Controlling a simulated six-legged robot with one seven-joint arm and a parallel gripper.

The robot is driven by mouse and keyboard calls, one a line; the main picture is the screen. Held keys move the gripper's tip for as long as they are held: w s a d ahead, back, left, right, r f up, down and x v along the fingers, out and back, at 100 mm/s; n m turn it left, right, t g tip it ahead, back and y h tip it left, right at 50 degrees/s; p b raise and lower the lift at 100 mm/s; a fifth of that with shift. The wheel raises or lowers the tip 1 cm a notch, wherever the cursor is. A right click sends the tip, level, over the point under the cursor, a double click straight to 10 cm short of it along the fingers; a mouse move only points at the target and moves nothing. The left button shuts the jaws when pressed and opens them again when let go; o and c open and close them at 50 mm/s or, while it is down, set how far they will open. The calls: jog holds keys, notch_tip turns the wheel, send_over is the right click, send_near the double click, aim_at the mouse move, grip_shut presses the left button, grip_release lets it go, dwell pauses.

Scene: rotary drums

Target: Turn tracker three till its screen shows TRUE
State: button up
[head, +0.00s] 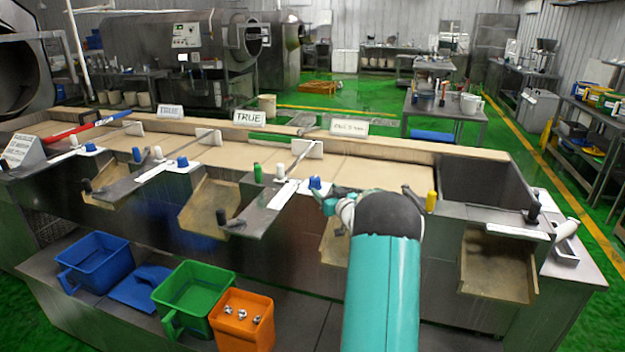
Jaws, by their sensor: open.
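Three white sign plates stand along the back ledge of the long steel bench. The middle plate (249,118) reads TRUE. The left plate (170,111) and the right plate (350,127) carry small text that I cannot read surely. No number shows which is tracker three. Small upright knobs line the bench front, among them a blue one (315,183), a green one (257,173), a white one (280,171) and a yellow one (431,202). My gripper (326,201) is open, close to the blue knob; contact is unclear. My teal arm hides part of the bench.
Metal chutes (207,205) jut from the bench front. Below stand a blue bin (95,262), a green bin (193,290) and an orange bin (243,318) holding metal pieces. A red and blue rod (88,127) lies at the left.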

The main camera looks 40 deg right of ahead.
aim_at(313, 178)
jog(key=x, duration=1)
jog(key=shift+w+d, duration=0.15)
jog(key=shift+w, duration=0.05)
jog(key=c, duration=1)
